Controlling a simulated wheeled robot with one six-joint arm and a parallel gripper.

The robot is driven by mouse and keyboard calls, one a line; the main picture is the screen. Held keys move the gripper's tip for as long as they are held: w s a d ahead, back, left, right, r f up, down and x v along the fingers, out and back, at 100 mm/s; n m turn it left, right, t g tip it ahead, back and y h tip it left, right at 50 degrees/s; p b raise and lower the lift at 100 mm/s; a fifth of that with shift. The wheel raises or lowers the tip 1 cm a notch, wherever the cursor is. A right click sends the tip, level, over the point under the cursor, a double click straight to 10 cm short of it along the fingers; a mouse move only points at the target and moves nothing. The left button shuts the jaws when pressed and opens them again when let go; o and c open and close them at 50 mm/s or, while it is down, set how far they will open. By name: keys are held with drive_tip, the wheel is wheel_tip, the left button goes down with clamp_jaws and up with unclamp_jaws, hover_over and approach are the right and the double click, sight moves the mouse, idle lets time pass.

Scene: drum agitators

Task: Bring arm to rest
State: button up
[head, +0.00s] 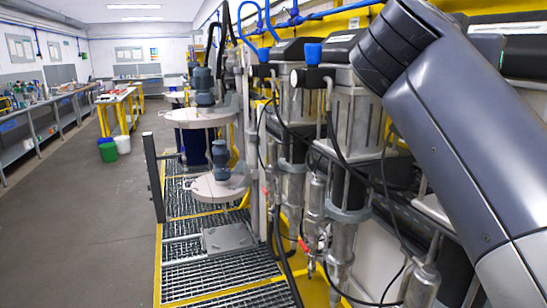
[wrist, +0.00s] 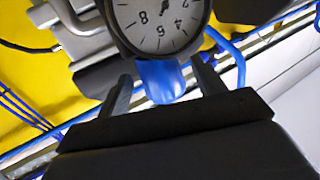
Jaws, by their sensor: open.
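My gripper (wrist: 161,72) shows in the wrist view with its two dark fingers apart. A blue rounded part (wrist: 160,82) shows between the fingers, just below a round white gauge (wrist: 160,22) with black numbers. I cannot tell whether the fingers touch the blue part. In the head view my grey arm (head: 470,140) rises at the right and bends at the top, in front of the drum agitator machinery. My gripper is out of sight there.
Agitator units (head: 355,120) with blue-topped fittings (head: 312,53), hoses and cables stand close beside my arm. Round drum lids with blue motors (head: 220,160) stand over a metal grating (head: 215,275). Workbenches line the far left.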

drive_tip(key=shift+p+x, duration=0.3)
drive_tip(key=shift+x, duration=0.95)
